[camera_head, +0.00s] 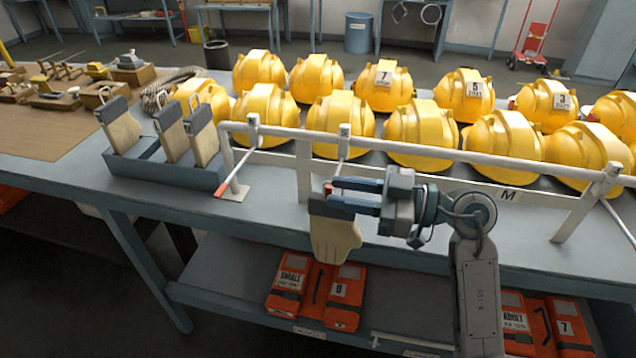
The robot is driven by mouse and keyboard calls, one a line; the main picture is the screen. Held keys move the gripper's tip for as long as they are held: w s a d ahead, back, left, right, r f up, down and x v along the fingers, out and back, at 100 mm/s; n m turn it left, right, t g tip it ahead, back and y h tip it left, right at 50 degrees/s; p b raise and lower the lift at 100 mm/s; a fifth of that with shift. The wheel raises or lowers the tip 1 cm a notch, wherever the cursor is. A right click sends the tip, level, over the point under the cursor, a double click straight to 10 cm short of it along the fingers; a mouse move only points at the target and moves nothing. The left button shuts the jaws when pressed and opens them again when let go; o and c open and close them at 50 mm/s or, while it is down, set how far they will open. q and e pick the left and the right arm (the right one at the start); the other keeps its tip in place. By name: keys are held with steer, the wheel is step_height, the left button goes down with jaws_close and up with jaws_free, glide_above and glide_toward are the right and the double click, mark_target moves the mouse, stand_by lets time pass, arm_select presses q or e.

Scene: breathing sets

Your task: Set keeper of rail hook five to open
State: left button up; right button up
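A white rail (420,150) runs along the table's front edge with several hooks. The left hook (232,170) ends in a red tip. The middle hook (340,160) slopes down toward my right gripper (335,198), and its red end shows at the fingertips. The hook numbers are too small to read. A beige glove (335,238) with a grey cuff hangs there below the fingers. The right fingers point left and look apart, one above the other. The hook's keeper is too small and partly hidden to tell its state. My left gripper is out of view.
Several yellow helmets (420,132) stand in rows behind the rail. A grey tray (165,175) with upright gloves stands at the left. Orange packs (317,290) lie on the lower shelf. The right rail post (580,210) stands beyond my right arm.

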steer(key=shift+p+x, duration=0.5)
steer(key=shift+x, duration=1.9)
jaws_close()
